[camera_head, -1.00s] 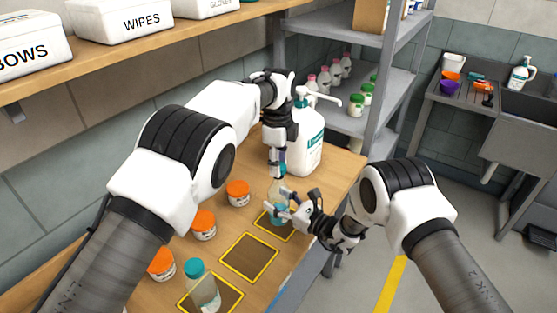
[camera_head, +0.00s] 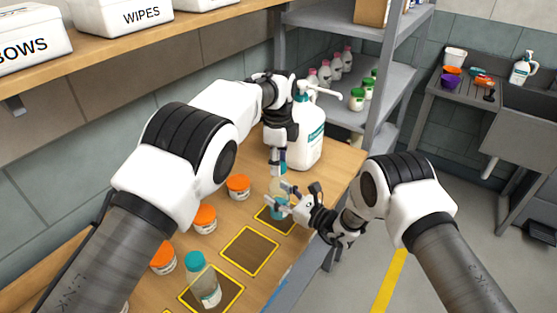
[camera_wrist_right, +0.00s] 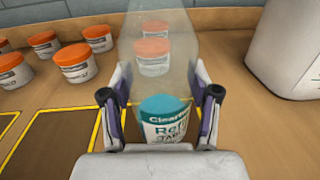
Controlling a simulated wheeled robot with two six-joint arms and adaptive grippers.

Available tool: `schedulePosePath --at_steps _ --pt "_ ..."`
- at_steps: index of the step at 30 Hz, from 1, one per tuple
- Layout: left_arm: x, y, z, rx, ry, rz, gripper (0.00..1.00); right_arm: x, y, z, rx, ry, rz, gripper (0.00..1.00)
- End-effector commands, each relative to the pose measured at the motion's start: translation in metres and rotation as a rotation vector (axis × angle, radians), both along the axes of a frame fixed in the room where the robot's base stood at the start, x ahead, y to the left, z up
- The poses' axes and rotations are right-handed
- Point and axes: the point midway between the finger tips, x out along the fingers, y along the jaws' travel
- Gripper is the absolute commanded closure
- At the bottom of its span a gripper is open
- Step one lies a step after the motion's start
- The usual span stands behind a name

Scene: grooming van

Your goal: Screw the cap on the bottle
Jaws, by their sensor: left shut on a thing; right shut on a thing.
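A clear bottle (camera_head: 277,211) with a teal-and-white label stands upright on the far yellow-outlined square (camera_head: 262,224) of the bench. My right gripper (camera_head: 279,204) is shut around its body from the right. The right wrist view shows the bottle (camera_wrist_right: 166,80) between both fingers, with teal contents low down and its top cut off by the frame. My left gripper (camera_head: 280,168) points down directly over the bottle's top, shut on the cap. The cap is mostly hidden by the fingers; only a small teal patch shows, and I cannot tell how it sits on the neck.
A teal-capped bottle (camera_head: 204,281) stands on the near square; the middle square (camera_head: 249,251) is empty. Orange-lidded jars (camera_head: 238,187) line the bench's left side. A large white pump bottle (camera_head: 309,135) stands close behind my left gripper. A grey shelf rack (camera_head: 381,60) rises beyond.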

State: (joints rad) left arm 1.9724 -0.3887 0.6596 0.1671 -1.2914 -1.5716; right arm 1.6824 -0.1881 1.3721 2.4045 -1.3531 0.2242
Motion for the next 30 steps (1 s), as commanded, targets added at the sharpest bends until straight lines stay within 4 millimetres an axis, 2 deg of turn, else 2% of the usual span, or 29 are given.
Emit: schedulePosePath --at_steps 26,30 --pt "0.0 0.0 -0.011 0.0 -0.001 0.001 0.72 0.0 0.0 0.0 0.0 0.0 0.0 1.0" --pt "0.0 0.0 -0.011 0.0 -0.001 -0.07 0.72 0.0 0.0 0.0 0.0 0.0 0.0 1.0"
